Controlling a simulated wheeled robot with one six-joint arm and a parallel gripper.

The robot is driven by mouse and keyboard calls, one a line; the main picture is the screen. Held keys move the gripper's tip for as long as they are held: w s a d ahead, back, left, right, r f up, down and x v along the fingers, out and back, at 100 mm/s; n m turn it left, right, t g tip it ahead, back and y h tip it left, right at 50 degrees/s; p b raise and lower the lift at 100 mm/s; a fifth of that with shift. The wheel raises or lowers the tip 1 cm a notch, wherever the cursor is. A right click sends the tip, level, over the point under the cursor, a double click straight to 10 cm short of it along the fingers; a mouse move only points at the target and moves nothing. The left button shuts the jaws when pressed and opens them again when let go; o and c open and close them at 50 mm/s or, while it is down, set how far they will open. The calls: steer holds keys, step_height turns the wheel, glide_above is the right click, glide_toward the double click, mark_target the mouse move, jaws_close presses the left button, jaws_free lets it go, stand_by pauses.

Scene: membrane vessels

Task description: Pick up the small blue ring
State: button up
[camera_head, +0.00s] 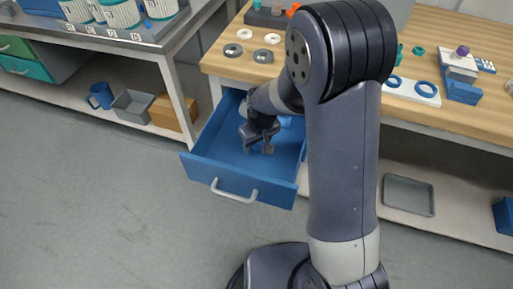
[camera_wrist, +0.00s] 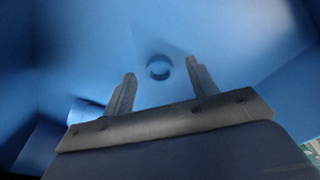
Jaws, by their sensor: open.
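A small blue ring (camera_wrist: 159,67) lies on the floor of the open blue drawer (camera_head: 222,172), nearly the same colour as the drawer. In the wrist view the ring appears between the two fingertips of my gripper (camera_wrist: 161,69), beyond them; the exact distance is unclear. My gripper (camera_head: 262,140) is open and empty, reaching down into the drawer in the head view. The ring is not discernible in the head view, where my arm and gripper cover part of the drawer.
Another light blue object (camera_wrist: 85,110) lies beside the left finger in the drawer. Drawer walls stand close around my gripper. On the wooden bench (camera_head: 225,65) are grey rings (camera_head: 263,56) and a white plate (camera_head: 408,94) with larger blue rings (camera_head: 427,89). A grey tray (camera_head: 408,195) lies below.

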steer(key=c, duration=1)
